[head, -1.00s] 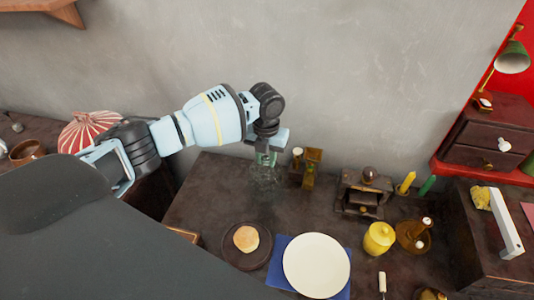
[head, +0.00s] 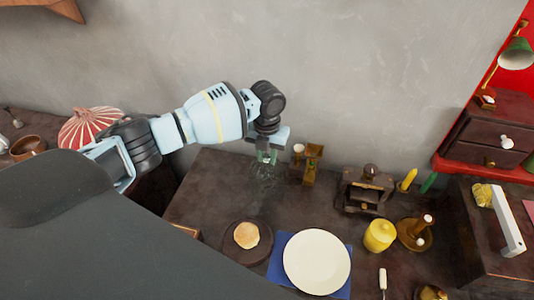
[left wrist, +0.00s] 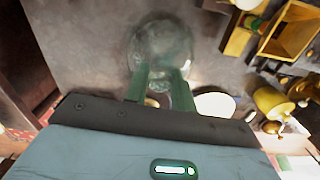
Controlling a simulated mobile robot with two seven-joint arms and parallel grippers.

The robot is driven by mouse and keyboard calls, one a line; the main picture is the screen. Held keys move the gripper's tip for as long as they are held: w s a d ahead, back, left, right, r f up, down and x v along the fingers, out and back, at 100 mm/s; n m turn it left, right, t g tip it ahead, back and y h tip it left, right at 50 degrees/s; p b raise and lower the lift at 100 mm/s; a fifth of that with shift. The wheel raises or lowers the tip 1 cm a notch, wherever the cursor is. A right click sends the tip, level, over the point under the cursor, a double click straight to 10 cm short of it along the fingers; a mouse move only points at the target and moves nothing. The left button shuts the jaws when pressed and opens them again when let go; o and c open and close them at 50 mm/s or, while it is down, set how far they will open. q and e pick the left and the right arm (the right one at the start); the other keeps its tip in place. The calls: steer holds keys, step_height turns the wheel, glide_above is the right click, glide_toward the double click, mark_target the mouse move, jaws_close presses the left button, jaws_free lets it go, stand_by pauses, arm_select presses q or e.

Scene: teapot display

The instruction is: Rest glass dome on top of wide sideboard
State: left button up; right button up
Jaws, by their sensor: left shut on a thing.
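The glass dome (head: 265,180) is clear and faint, so its outline is hard to make out. It is at the back of the dark wide sideboard (head: 205,195), below my left gripper (head: 267,157). The left gripper is shut on the top of the dome. In the left wrist view the round dome (left wrist: 160,48) shows just beyond the two green fingers (left wrist: 160,82). I cannot tell whether its base touches the sideboard top or is slightly above it. My right gripper is not in view.
A brass and wooden box (head: 307,165) stands close right of the dome. A dark plate with a bun (head: 246,236) and a white plate (head: 316,263) lie in front. A wooden grinder (head: 365,190) and yellow jar (head: 380,236) stand farther right. The back-left top is bare.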

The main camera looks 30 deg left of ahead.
arm_select(q)
steer(key=shift+f, duration=0.25)
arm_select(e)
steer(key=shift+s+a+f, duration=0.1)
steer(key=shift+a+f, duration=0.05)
arm_select(q)
steer(key=o, duration=1.5)
steer(key=shift+o, duration=0.2)
steer(key=shift+r, duration=0.8)
steer(key=shift+r+p, duration=0.55)
steer(key=shift+r, duration=0.5)
steer(key=shift+r+p, duration=0.35)
steer(key=shift+r, duration=0.8)
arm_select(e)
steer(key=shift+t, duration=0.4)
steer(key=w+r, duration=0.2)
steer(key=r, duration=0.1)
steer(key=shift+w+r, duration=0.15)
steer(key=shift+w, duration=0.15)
